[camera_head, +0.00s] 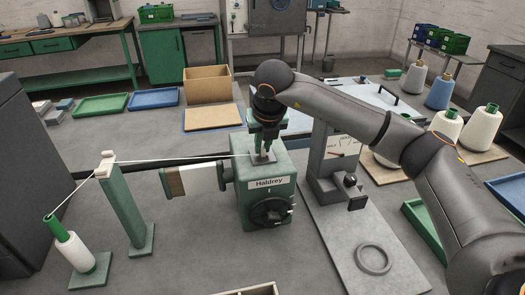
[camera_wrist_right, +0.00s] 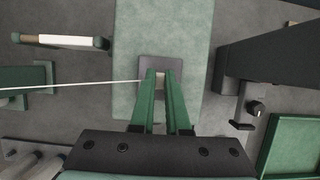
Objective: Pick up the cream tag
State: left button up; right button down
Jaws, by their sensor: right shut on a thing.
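My right gripper (camera_head: 262,153) points down onto the top of the green winder box marked "Haldrey" (camera_head: 254,207). In the right wrist view its green fingers (camera_wrist_right: 160,77) are closed on a small pale piece, which looks like the cream tag (camera_wrist_right: 160,79). Most of the tag is hidden between the fingers. A dark grey plate (camera_wrist_right: 161,63) lies on the box top just under the fingertips. A white thread (camera_wrist_right: 80,86) runs from the left to the fingertips. My left gripper is not in view.
The thread passes over a green post (camera_head: 124,205) from a white cone (camera_head: 74,251) at the left. A grey stand (camera_head: 330,165) rises close to the right of the box. Several cones of yarn (camera_head: 484,128) stand at the right. A cardboard box (camera_head: 207,84) stands behind.

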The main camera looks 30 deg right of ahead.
jog(key=shift+r, duration=0.15)
jog(key=shift+r, duration=0.2)
jog(key=v, duration=0.2)
jog(key=b+v, duration=0.1)
jog(key=shift+w+r, duration=0.2)
jog(key=shift+r, duration=0.1)
jog(key=s+a+r+p, duration=0.2)
jog(key=s+r, duration=1)
jog(key=s, duration=0.1)
jog(key=shift+a+p, duration=0.25)
jog(key=shift+p, duration=0.05)
jog(key=shift+f, duration=0.1)
